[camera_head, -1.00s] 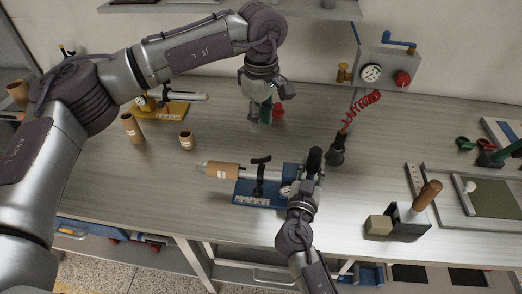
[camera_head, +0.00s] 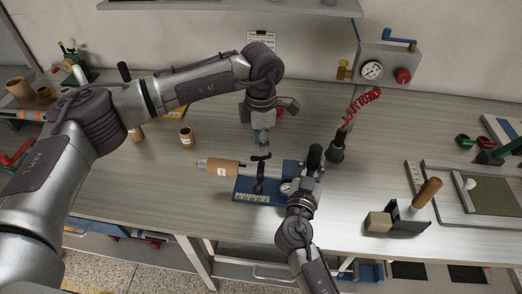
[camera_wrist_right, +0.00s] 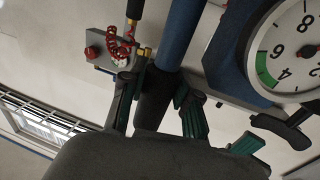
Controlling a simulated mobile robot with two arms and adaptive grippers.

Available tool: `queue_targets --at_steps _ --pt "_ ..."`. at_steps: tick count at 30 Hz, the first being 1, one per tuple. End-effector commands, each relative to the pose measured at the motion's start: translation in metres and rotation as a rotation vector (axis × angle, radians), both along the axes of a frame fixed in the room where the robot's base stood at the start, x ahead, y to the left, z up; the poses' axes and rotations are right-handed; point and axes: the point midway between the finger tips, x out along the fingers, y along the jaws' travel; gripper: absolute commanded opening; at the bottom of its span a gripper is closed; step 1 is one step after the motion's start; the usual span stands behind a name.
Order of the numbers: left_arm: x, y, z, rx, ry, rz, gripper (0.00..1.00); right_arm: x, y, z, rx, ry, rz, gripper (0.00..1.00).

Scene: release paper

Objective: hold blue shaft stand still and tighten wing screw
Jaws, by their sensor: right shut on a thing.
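The blue shaft stand (camera_head: 243,184) lies on the bench at the centre, with a white-faced gauge (camera_head: 286,189) that also shows in the right wrist view (camera_wrist_right: 298,50). A brown tube (camera_head: 221,167) sits at its left end. The black wing screw (camera_head: 260,158) stands up from the stand with its bar on top. My left gripper (camera_head: 264,146) points down just above the wing screw; whether it touches it or is open is unclear. My right gripper (camera_head: 311,180) is shut on the stand's black handle (camera_head: 314,158), seen between its fingers in the right wrist view (camera_wrist_right: 156,98).
A block with a wooden-handled tool (camera_head: 427,193) and a tray (camera_head: 470,220) are at the right. A brown cup (camera_head: 186,136) stands to the left. The bench front left of the stand is clear.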

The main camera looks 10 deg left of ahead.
Motion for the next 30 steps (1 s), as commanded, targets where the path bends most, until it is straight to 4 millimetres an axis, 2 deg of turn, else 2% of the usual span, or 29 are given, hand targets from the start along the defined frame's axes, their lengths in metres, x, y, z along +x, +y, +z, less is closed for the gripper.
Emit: queue_targets --at_steps 3,7,18,20,24,30 --pt "0.0 0.0 -0.019 0.001 0.001 0.0 0.31 0.0 0.0 0.0 0.0 0.0 0.001 0.0" --pt "0.0 0.0 -0.031 0.0 0.0 -0.001 0.31 0.0 0.0 0.0 0.0 0.0 0.001 0.0" --pt "0.0 0.0 -0.037 0.0 -0.001 -0.001 0.31 0.0 0.0 0.0 0.0 0.0 0.001 0.0" --pt "0.0 0.0 -0.037 0.0 -0.001 -0.001 0.23 0.0 0.0 0.0 0.0 0.0 0.001 0.0" --pt "0.0 0.0 -0.037 0.0 -0.001 -0.001 0.0 0.0 0.0 0.0 0.0 0.0 0.001 0.0" --pt "0.0 0.0 -0.037 -0.001 -0.001 -0.002 0.0 0.0 0.0 0.0 0.0 0.0 0.001 0.0"
